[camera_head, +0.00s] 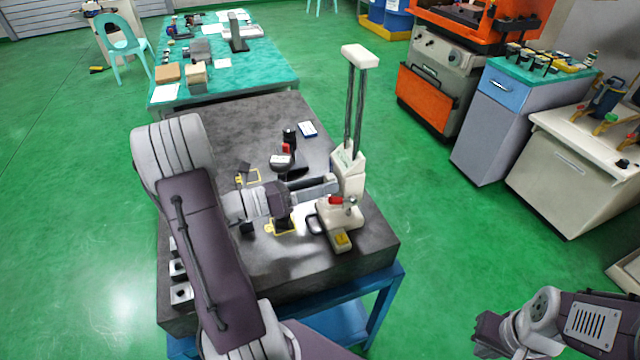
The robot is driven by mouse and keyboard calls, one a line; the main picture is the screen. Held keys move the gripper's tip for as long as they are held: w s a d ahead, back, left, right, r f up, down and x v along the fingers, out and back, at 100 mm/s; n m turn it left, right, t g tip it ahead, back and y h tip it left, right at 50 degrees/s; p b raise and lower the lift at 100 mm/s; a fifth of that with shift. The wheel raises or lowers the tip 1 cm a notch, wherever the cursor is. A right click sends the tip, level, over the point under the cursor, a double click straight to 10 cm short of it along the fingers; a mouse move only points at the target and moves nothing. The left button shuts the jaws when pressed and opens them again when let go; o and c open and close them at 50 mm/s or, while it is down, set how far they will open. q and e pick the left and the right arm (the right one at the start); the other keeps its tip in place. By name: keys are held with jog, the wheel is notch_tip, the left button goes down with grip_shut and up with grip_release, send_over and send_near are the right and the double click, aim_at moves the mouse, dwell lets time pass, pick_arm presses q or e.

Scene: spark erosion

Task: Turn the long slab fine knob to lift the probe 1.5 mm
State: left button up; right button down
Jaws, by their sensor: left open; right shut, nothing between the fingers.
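A dark granite slab (255,120) lies on a blue frame. Near its right side stands a white stand with two tall rods (355,100) and a white base carrying a red part (336,200). The fine knob and the probe are too small or hidden to make out. My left gripper (318,187) is open and level beside the stand's column; I cannot tell whether it touches anything. My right gripper (484,335) is shut and empty at lower right, away from the slab.
A yellow block (342,240) sits at the stand's front. Several dark-holed metal blocks (180,270) line the slab's left edge, partly behind my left arm. A green-topped table (270,75) stands behind; cabinets stand right across open floor.

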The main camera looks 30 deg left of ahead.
pick_arm(q)
grip_shut()
jog(key=shift+m, duration=0.7)
grip_release()
jog(key=v, duration=0.9)
jog(key=shift+b, duration=0.4)
